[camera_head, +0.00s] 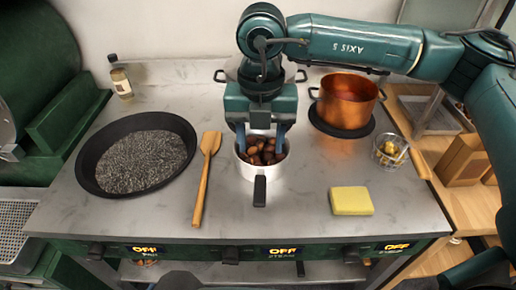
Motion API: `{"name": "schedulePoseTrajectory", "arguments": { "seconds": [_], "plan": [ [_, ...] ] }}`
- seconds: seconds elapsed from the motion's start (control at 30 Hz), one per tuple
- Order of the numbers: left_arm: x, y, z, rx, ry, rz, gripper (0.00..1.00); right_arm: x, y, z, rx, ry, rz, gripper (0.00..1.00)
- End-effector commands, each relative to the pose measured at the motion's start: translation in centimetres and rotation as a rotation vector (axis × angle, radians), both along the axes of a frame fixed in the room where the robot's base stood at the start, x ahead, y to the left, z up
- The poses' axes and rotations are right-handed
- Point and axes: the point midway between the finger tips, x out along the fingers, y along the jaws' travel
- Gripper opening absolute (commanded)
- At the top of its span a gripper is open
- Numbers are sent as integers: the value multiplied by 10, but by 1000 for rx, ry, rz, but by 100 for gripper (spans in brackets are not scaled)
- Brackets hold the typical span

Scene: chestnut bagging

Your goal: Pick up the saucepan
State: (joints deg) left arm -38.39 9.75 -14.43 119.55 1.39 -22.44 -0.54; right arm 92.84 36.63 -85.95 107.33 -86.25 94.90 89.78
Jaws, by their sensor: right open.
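The saucepan (246,171) is a small pale metal pan full of brown chestnuts (262,154). It stands on the grey worktop near the middle, its black handle (260,190) pointing toward the front edge. My right gripper (261,141) is open and points down over the pan, with one blue finger at the left and one at the right of its mouth. The fingertips are at about rim height; whether they touch the pan I cannot tell. The gripper hides the pan's back rim. My left gripper is not in view.
A black pan of dark grains (94,184) and a wooden spatula (206,172) lie left. A copper pot (345,101), a glass jar (390,150) and a yellow sponge (351,201) are right. Another pot (231,72) is partly hidden behind my gripper. The worktop's front strip is clear.

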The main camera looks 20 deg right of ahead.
Motion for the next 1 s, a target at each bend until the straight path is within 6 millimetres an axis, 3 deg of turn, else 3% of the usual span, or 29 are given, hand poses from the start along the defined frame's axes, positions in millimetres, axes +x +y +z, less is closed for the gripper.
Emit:
{"name": "schedulePoseTrajectory", "arguments": {
  "seconds": [0.33, 1.0],
  "plan": [
    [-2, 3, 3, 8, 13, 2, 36, 0, 0, -60, -1, 4, 1, 49],
    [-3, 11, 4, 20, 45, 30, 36, 7, -3, -126, 2, 2, 2, 49]
  ]
}}
